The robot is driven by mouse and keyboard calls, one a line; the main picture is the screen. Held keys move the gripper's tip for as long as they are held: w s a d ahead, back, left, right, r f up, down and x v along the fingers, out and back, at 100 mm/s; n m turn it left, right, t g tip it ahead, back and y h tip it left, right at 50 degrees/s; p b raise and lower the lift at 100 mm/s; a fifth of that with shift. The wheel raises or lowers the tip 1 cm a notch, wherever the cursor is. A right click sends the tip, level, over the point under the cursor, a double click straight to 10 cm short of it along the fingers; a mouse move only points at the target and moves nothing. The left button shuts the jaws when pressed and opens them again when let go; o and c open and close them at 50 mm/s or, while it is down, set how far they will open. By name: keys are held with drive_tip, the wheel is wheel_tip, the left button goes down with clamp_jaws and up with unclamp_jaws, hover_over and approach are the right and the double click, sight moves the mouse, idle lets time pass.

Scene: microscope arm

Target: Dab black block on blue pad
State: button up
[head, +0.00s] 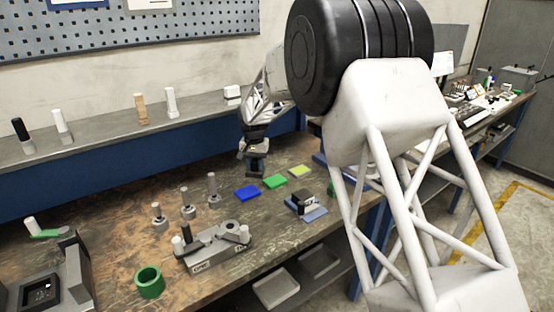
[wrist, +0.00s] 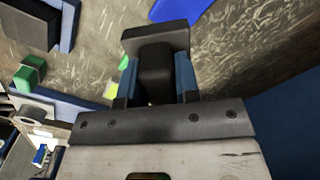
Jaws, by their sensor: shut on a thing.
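My gripper (head: 255,157) points down over the far side of the bench. It is shut on the black block (wrist: 155,40), a dark stamp-like piece with a narrow stem between the blue fingers (wrist: 157,80) and a wider end. In the head view the block (head: 256,172) hangs below the fingers, just behind and slightly right of the blue pad (head: 246,193). I see no contact with the pad. The blue pad also shows at the top edge of the wrist view (wrist: 180,8), beyond the block and partly out of frame.
A green pad (head: 274,182) and a yellow pad (head: 299,170) lie right of the blue one. A dark block on a blue-grey base (head: 313,213) stands in front of them. Several grey posted weights (head: 188,204), a grey fixture (head: 215,248) and a green ring (head: 149,282) stand left.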

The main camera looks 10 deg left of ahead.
drive_tip(key=shift+s+a+f, duration=0.1)
drive_tip(key=shift+s+a, duration=0.1)
drive_tip(key=shift+a, duration=0.35)
drive_tip(key=shift+s+a+f, duration=0.15)
drive_tip(key=shift+a, duration=0.45)
drive_tip(key=shift+s+a+f, duration=0.1)
drive_tip(key=shift+s+a, duration=0.1)
drive_tip(key=shift+a, duration=0.35)
drive_tip(key=shift+f, duration=0.2)
drive_tip(key=shift+f, duration=2.75)
drive_tip(key=shift+f, duration=0.6)
drive_tip(key=shift+r, duration=0.1)
wheel_tip(320, 180, up, 7)
idle(0.4)
drive_tip(key=shift+d, duration=0.1)
idle(0.5)
